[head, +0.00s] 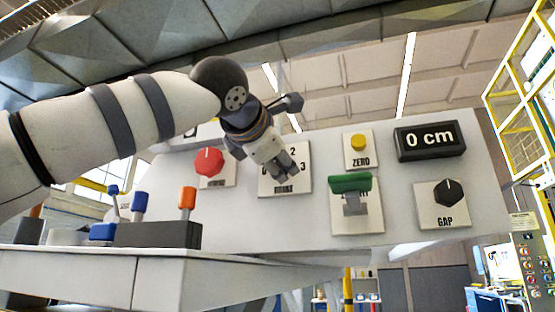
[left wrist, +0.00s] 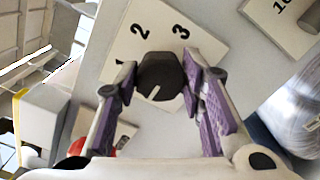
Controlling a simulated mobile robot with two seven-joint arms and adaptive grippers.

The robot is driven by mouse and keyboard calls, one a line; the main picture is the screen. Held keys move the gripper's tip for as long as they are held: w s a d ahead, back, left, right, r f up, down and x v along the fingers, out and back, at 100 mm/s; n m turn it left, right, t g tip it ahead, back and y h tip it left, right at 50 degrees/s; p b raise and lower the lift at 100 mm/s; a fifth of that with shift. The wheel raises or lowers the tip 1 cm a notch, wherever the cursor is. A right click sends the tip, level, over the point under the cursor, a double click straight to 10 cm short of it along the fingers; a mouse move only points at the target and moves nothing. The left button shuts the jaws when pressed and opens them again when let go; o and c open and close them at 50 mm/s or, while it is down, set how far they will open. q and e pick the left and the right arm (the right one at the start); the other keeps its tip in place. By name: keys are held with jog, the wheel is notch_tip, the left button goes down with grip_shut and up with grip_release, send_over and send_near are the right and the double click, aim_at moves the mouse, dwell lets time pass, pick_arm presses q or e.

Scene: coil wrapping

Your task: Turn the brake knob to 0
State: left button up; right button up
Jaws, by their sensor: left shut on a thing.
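The brake knob (left wrist: 160,78) is a dark, faceted knob on a white dial plate (left wrist: 205,45). In the left wrist view, the numbers 2 and 3 show beyond it, and its white mark is on the near, lower-left side. My left gripper (left wrist: 163,85) is shut on the knob, with a purple-padded finger on each side. In the head view, my left gripper (head: 284,170) covers the knob and the middle of its plate (head: 302,184). There, 2 shows at the top, 3 at the right and part of a 0 at the left. My right gripper is not in view.
A red knob (head: 208,162) is left of the brake plate. To the right are a yellow button (head: 358,142), a green-handled switch (head: 350,184), a black gap knob (head: 447,192) and a display (head: 430,140) reading 0 cm. Screwdriver-like tools stand in a dark block (head: 158,235).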

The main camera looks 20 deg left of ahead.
pick_arm(q)
jog(key=o, duration=1.1)
jog(key=shift+o, duration=0.2)
jog(key=s, duration=1.2)
jog(key=shift+a, duration=0.2)
